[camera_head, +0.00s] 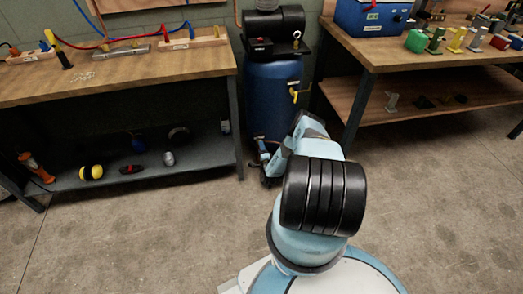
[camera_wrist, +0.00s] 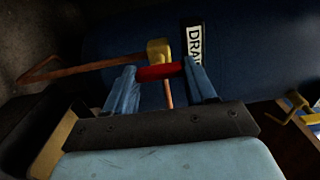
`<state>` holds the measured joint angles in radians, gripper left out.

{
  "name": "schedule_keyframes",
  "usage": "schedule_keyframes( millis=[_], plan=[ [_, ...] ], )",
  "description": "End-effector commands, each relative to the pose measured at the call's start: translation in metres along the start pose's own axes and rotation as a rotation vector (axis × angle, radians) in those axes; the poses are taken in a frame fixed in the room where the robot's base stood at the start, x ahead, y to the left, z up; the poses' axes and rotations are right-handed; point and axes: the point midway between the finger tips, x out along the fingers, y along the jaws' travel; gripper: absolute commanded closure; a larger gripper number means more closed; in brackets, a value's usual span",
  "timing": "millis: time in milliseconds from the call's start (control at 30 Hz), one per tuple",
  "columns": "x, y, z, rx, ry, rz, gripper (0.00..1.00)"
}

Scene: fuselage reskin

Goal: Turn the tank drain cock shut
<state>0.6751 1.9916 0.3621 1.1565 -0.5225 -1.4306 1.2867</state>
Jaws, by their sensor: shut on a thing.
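The blue tank (camera_head: 273,98) stands under a black compressor (camera_head: 273,28) between two benches. In the wrist view, the drain cock has a yellow brass body (camera_wrist: 158,50) and a short red handle (camera_wrist: 160,73), set against the dark blue tank (camera_wrist: 255,60). A white label (camera_wrist: 194,42) reading "DRA" is beside it, partly hidden by a finger. My gripper (camera_wrist: 161,75) has its two light-blue fingers at either end of the red handle and is shut on it. In the head view my gripper (camera_head: 265,165) is low by the tank's foot, and the cock is hidden.
A copper pipe (camera_wrist: 85,68) runs left from the cock. A yellow lever (camera_head: 293,95) sits higher on the tank. The left bench (camera_head: 115,78) and right bench (camera_head: 430,55) flank the tank, with loose items on them. The floor (camera_head: 430,200) at right is clear.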

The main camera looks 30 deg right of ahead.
Motion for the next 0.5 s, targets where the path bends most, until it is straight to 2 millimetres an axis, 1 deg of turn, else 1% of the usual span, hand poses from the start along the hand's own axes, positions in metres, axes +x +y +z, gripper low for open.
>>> schedule_keyframes(
  millis=[33, 67, 100, 333, 500],
  plan=[
    [-0.0032, 0.0041, -0.0028, 0.0, 0.005, 0.01, 0.75],
    [-0.0032, 0.0041, -0.0028, 0.0, 0.005, 0.01, 0.75],
    [-0.0033, 0.0041, -0.0028, -0.001, 0.005, 0.009, 0.41],
    [-0.0019, 0.0024, -0.0014, -0.001, 0.002, 0.006, 0.19],
    [-0.0012, 0.0015, -0.0008, -0.001, 0.001, 0.004, 0.19]
  ],
)
